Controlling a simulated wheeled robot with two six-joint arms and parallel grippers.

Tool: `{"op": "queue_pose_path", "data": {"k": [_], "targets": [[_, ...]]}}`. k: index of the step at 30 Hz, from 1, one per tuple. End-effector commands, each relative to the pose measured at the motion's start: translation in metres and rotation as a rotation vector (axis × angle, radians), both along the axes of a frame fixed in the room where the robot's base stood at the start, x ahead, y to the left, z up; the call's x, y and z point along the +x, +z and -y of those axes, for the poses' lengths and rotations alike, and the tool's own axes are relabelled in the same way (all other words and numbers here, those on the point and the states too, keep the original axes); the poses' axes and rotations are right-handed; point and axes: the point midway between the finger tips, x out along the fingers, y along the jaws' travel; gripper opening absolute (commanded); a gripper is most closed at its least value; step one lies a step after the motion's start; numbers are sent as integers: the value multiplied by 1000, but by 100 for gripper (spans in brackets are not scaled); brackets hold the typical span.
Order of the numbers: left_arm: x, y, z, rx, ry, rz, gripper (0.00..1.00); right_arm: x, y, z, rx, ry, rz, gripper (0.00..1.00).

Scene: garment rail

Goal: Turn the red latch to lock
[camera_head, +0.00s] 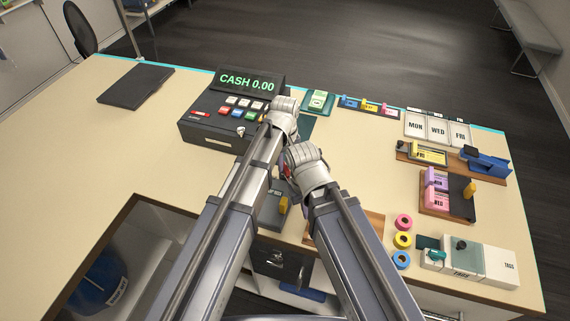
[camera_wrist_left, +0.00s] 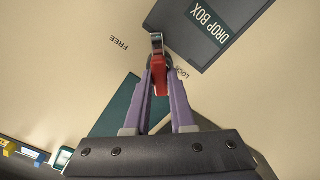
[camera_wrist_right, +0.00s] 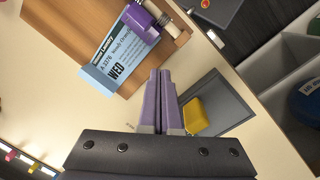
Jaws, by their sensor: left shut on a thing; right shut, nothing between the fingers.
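The red latch (camera_wrist_left: 160,78) stands on the tan counter between the printed words FREE and LOCK, beside the dark drop box (camera_wrist_left: 218,28). Its metal end (camera_wrist_left: 157,42) points up in the left wrist view, between the two words. My left gripper (camera_wrist_left: 159,84) is shut on the latch, one purple finger on each side. In the head view only a sliver of red (camera_head: 287,172) shows between my arms; the rest is hidden. My right gripper (camera_wrist_right: 160,78) is shut and empty, above the counter near a yellow block (camera_wrist_right: 195,116) on a grey plate.
The cash register (camera_head: 228,112) stands behind my left arm. A wooden tray (camera_wrist_right: 66,38) with a WED card and purple clip lies close to the right gripper. Coloured rings (camera_head: 402,240) and day-labelled holders are at right. The counter's left part is mostly clear.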

Motion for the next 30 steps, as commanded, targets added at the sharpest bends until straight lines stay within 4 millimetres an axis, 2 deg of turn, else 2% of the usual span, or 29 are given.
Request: {"op": "queue_pose_path", "data": {"k": [15,30], "targets": [[0,0,0,0,-469,0,0,0,0,0,0,0,0,0],[0,0,0,0,-722,0,0,0,0,0,0,0,0,0]]}}
